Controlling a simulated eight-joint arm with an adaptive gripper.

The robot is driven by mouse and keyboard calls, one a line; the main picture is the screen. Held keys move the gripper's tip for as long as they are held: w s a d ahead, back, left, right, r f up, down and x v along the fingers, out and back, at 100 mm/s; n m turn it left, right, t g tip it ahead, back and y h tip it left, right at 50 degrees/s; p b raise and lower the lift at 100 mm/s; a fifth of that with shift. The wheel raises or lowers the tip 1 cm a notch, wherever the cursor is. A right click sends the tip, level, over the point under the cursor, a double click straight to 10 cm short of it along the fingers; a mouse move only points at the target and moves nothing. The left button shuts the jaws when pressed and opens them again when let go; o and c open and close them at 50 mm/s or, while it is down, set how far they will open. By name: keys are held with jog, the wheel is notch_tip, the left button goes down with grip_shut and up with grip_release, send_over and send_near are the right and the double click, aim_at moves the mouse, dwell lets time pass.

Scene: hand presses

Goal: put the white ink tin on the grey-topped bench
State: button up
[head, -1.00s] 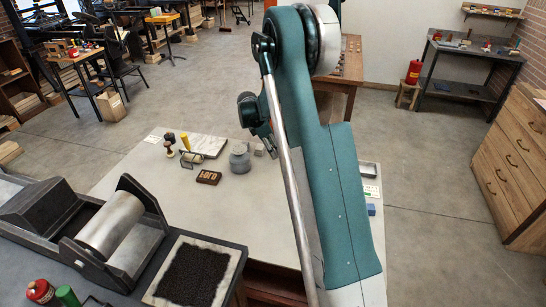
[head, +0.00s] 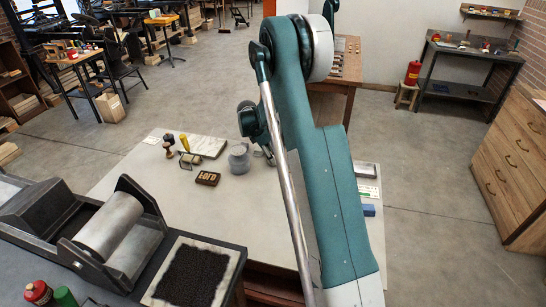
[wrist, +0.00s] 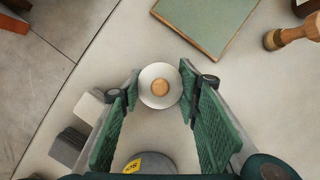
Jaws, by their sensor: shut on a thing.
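In the wrist view a round white tin (wrist: 147,95) with a tan centre sits between the two fingertips of my gripper (wrist: 160,82), which are shut on it. I take it for the white ink tin. In the head view my arm hides most of the gripper and the tin cannot be made out for certain. A bench (head: 472,50) with a dark grey top and dark legs stands at the back right in the head view, apart from my gripper, with small things on it.
Grey blocks (wrist: 88,108) and a yellow-labelled round thing (wrist: 148,163) lie near the fingers. A red canister (head: 412,73) stands beside the bench.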

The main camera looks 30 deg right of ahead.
jog(key=shift+f, duration=0.15)
jog(key=o, duration=1.1)
jog(key=shift+c, duration=0.2)
jog(key=shift+r, duration=0.2)
jog(key=p+v, duration=0.1)
jog(key=v, duration=1.1)
jog(key=shift+a, duration=0.1)
